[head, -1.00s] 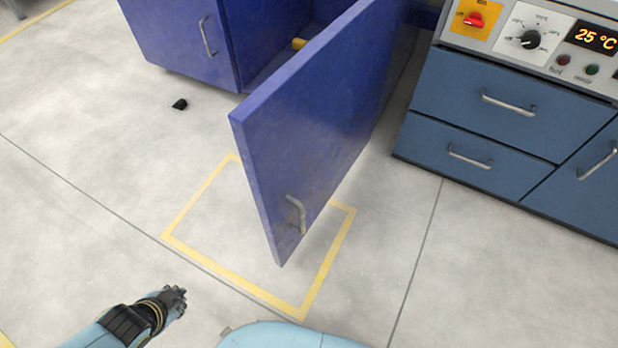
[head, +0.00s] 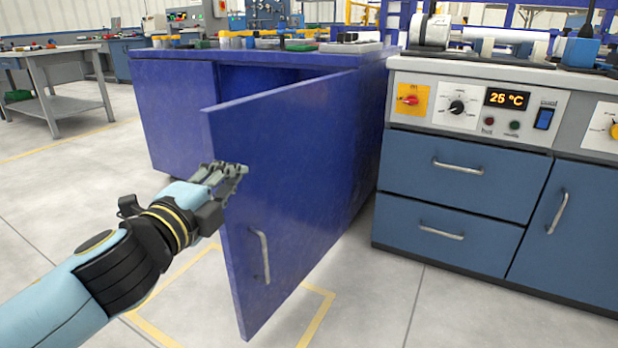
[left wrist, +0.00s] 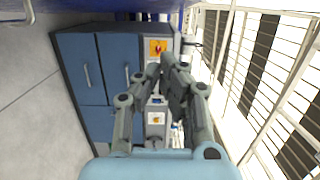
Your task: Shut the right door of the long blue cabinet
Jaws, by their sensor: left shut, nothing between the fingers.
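The long blue cabinet (head: 172,105) stands in the middle of the head view, with tools and parts on its top. Its right door (head: 300,170) stands wide open toward me, with a metal handle (head: 262,256) low near its free edge. My left gripper (head: 236,172) is shut and empty at the door's upper free edge, overlapping it in the picture. I cannot tell whether it touches the door. In the left wrist view the shut fingers (left wrist: 168,62) point ahead, and a strip of blue shows at the top edge. My right gripper is not in view.
A lower blue-grey bench unit (head: 455,170) with drawers and a temperature panel (head: 470,105) stands just right of the door. A yellow floor outline (head: 318,305) lies under the door. A grey worktable (head: 60,75) stands at the far left. Floor to the left is open.

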